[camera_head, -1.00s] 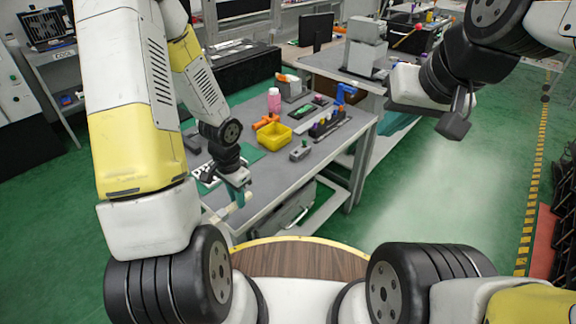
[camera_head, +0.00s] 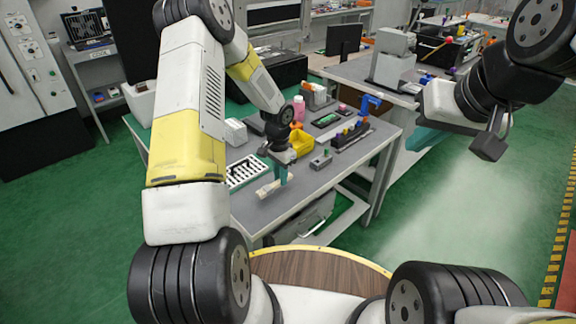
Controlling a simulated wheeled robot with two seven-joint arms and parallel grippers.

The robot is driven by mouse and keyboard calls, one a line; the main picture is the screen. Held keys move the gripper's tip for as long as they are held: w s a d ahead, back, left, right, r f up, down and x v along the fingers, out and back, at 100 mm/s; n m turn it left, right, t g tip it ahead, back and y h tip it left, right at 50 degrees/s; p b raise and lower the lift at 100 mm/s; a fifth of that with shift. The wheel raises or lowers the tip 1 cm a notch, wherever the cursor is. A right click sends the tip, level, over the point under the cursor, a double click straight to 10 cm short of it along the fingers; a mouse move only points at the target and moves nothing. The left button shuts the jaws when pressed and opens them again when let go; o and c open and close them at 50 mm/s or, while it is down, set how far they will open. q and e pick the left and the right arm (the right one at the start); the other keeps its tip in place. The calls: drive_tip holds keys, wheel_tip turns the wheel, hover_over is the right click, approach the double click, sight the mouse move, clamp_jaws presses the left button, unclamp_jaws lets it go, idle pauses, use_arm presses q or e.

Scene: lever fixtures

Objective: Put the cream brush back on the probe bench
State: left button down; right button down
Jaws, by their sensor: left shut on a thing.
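The part of the brush between the fingers is hidden. My right gripper (camera_head: 490,140) is dark and hangs at the right over open floor, away from the bench. Its finger gap is not clear.
A white slotted rack (camera_head: 244,172) lies left of the brush. A yellow bin (camera_head: 301,145), a small grey block (camera_head: 321,160) and a dark holder with coloured items (camera_head: 351,135) stand to the right. A pink bottle (camera_head: 298,108) is behind. Green floor is open at right.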

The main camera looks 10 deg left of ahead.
use_arm(q)
drive_tip(key=shift+s+f, duration=0.1)
drive_tip(key=shift+f, duration=1.2)
drive_tip(key=shift+f, duration=0.15)
drive_tip(key=c, duration=1.3)
unclamp_jaws()
drive_tip(key=shift+c, duration=0.2)
